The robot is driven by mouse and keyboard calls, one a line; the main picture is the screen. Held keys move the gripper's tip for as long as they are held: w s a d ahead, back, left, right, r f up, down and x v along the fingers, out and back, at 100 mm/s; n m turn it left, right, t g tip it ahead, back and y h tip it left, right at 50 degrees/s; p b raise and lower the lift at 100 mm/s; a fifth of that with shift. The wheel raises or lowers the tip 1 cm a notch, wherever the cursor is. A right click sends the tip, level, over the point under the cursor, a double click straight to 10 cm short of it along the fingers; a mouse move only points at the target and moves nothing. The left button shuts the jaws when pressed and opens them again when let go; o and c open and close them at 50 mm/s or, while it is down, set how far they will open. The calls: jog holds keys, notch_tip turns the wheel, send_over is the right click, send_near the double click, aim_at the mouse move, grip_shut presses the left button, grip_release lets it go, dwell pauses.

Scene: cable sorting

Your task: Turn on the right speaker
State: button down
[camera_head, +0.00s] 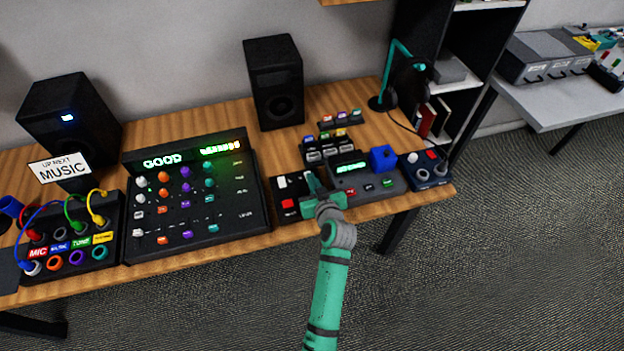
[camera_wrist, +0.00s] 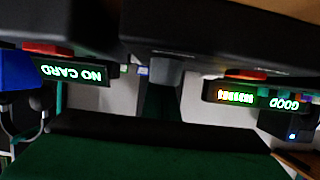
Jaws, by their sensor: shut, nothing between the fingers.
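The right speaker (camera_head: 275,85) is a black box at the back of the wooden table, with no light visible on its front. The left speaker (camera_head: 70,112) shows a lit blue light. My gripper (camera_head: 313,182) is shut and empty, low over the front of the table. It is beside a black box with a white switch (camera_head: 282,182) and a red button (camera_head: 288,203). The tips partly overlap the nearby devices, so I cannot tell whether they touch anything. The wrist view is upside down and shows a display reading NO CARD (camera_wrist: 72,72).
A mixer (camera_head: 195,200) with a GOOD display stands left of my gripper. A grey device with a blue block (camera_head: 383,158) stands right. A headphone stand (camera_head: 388,90) and small button boxes (camera_head: 326,148) are behind. A cable panel (camera_head: 75,245) is far left.

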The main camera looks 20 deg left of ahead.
jog(key=shift+f, duration=0.1)
dwell(0.3)
jog(key=shift+r, duration=0.7)
jog(key=shift+r, duration=0.2)
notch_tip(320, 180, up, 4)
jog(key=shift+s+d+f, duration=0.1)
jog(key=s+d+r, duration=0.1)
jog(key=s+d, duration=0.4)
jog(key=s, duration=0.3)
jog(key=shift+s+d, duration=0.3)
